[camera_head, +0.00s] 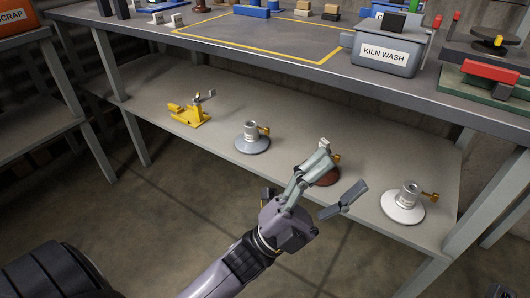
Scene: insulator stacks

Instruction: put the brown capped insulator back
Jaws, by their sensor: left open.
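The brown capped insulator (329,178) stands on the lower shelf (300,155) between a grey one and a white one. Its brown disc, a bit of brass fitting (336,157) and a pale top (324,143) show. The rest is hidden behind a finger of my left gripper (341,172). The left gripper is open, with its fingers spread wide. One finger overlaps the insulator in the picture, and the other is to its lower right. I cannot tell whether they touch.
A grey insulator (253,143) and a white insulator (403,207) stand on the same shelf, with a yellow clamp-like tool (190,113) at left. Above is a worktop with a yellow-outlined area (270,38) and a KILN WASH bin (385,56). Table legs flank the shelf.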

